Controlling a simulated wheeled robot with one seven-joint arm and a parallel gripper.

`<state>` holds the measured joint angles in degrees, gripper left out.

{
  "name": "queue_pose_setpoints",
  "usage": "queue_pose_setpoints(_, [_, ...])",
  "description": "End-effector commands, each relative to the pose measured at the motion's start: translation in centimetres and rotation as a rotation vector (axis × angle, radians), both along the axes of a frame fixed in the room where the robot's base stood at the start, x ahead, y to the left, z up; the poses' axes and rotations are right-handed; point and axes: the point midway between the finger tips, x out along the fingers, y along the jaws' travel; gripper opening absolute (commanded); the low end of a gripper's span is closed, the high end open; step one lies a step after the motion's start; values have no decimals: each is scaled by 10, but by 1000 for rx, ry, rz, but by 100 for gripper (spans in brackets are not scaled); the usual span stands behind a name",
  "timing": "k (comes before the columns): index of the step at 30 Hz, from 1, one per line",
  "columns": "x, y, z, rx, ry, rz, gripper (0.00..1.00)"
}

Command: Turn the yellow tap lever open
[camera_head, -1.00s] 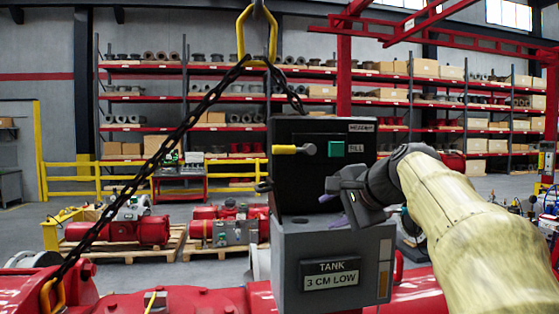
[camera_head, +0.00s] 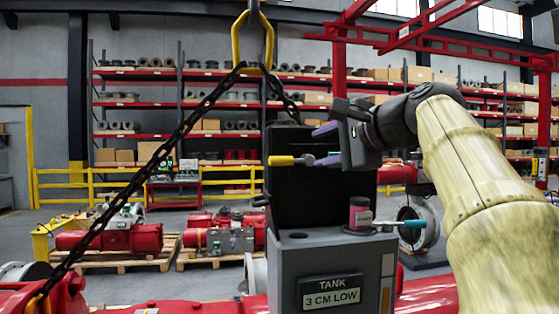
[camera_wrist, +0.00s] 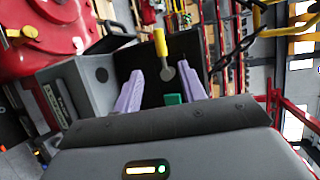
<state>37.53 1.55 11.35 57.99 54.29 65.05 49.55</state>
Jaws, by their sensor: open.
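The yellow tap lever (camera_head: 281,160) sticks out to the left, level, from the black upper face of the tank unit. My gripper (camera_head: 320,145) is just right of the lever, in front of the panel, with its purple fingers spread. In the wrist view the lever (camera_wrist: 161,42) lies ahead between the two fingertips, its round grey pivot (camera_wrist: 168,73) between the fingers. My gripper (camera_wrist: 160,68) is open and holds nothing. I cannot tell whether a finger touches the lever.
The grey tank box (camera_head: 285,262) has a "TANK 3 CM LOW" sign (camera_head: 331,292). A red jar (camera_head: 360,213) and a teal handle (camera_head: 411,223) are at its right. A black chain (camera_head: 160,155) with a yellow hook link slants on the left. Red machinery surrounds the base.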

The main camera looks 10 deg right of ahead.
Motion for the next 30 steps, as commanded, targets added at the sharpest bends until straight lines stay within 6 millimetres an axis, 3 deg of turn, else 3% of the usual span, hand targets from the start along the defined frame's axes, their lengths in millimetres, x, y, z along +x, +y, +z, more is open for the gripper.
queue_pose_setpoints(21, [113, 49, -28, -1, 3, 2, 41])
queue_pose_setpoints(30, [136, 59, -36, -2, 0, 1, 41])
